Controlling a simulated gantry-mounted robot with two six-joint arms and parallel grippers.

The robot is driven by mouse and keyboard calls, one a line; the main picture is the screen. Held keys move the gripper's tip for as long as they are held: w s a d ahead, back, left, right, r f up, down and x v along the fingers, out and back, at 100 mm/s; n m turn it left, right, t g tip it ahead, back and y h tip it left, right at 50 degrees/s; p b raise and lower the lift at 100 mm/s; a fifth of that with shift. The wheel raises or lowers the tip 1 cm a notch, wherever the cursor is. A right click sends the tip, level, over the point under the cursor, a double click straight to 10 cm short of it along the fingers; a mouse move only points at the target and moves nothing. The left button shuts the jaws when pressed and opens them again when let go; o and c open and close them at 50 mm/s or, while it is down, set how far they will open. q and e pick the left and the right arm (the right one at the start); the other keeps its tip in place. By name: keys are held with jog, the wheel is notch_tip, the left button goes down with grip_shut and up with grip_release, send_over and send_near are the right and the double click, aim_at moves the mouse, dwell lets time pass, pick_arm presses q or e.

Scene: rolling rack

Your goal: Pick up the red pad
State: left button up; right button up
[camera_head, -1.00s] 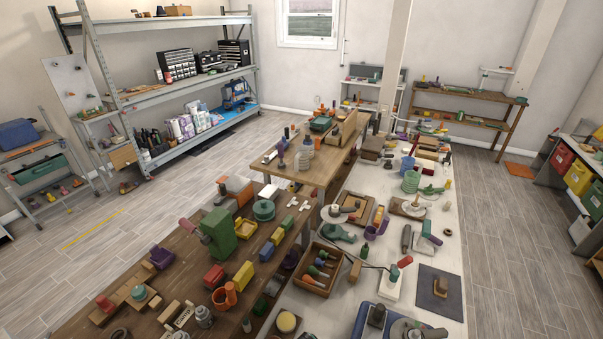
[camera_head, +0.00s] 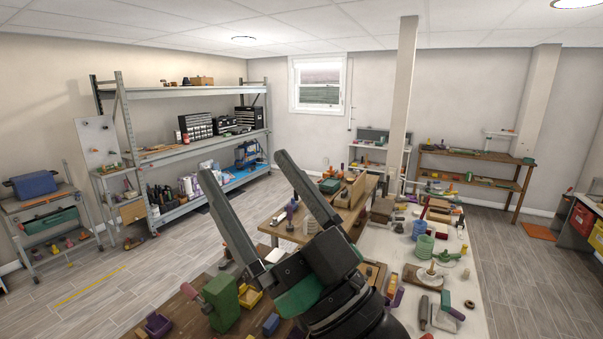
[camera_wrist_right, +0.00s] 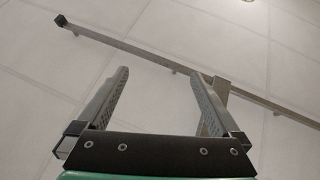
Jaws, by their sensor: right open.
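My right gripper (camera_head: 247,165) is raised close to the head camera, in front of the benches, with its two long fingers spread apart. In the right wrist view the same gripper (camera_wrist_right: 158,85) is open and empty, pointing toward the ceiling. I cannot pick out the red pad with certainty. A small dark red item (camera_head: 441,235) lies on the white-topped bench (camera_head: 480,300) to the right of the gripper. My gripper and wrist hide part of both benches. My left gripper is not in view.
A cluttered wooden bench (camera_head: 190,290) stands at lower left, with a green machine (camera_head: 220,303) on it. A metal rail (camera_wrist_right: 170,60) crosses the wrist view.

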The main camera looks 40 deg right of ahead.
jog(key=s+r+t, duration=0.2)
jog(key=s+r, duration=0.1)
jog(key=s, duration=0.3)
jog(key=shift+s+r+y, duration=0.25)
jog(key=shift+s+y, duration=0.05)
jog(key=shift+s, duration=0.05)
